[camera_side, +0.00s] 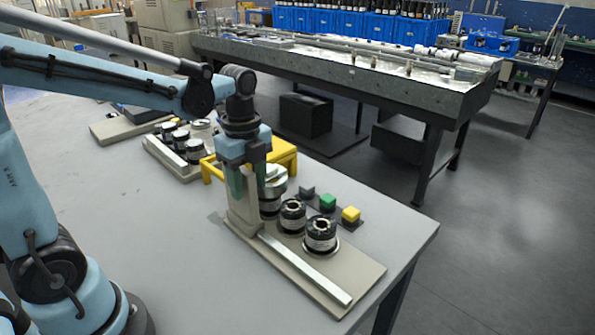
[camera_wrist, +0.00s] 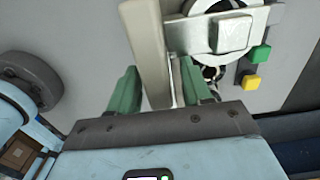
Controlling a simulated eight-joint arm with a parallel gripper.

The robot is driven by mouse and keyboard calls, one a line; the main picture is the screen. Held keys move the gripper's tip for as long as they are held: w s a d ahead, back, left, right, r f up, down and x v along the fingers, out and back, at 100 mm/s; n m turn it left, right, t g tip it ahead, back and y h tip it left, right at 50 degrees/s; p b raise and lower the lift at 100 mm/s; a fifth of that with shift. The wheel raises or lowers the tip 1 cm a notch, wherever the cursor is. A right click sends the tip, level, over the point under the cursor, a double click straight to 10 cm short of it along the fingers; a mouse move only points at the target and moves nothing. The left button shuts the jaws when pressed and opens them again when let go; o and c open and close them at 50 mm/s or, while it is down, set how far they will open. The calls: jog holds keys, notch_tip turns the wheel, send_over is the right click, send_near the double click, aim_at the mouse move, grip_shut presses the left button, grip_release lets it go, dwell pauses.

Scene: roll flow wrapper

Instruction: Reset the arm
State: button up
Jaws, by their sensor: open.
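My gripper (camera_side: 249,186) is low over the near station, at the top of its beige upright post (camera_side: 242,217). In the wrist view my gripper (camera_wrist: 158,78) has its two green fingers apart. The beige post (camera_wrist: 146,45) shows between them; I cannot tell whether either finger touches it. No item is visibly held. A silver round part (camera_side: 272,184) is just right of the fingers, partly hidden by them. My arm reaches in from the left.
Green (camera_side: 328,202) and yellow (camera_side: 350,214) buttons stand to the right. A yellow stand (camera_side: 287,152) and another station with several rolls are behind.

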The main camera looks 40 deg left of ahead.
jog(key=d, duration=0.5)
notch_tip(320, 180, up, 12)
jog(key=w+f, duration=0.6)
jog(key=f, duration=0.2)
dwell(0.3)
dwell(0.9)
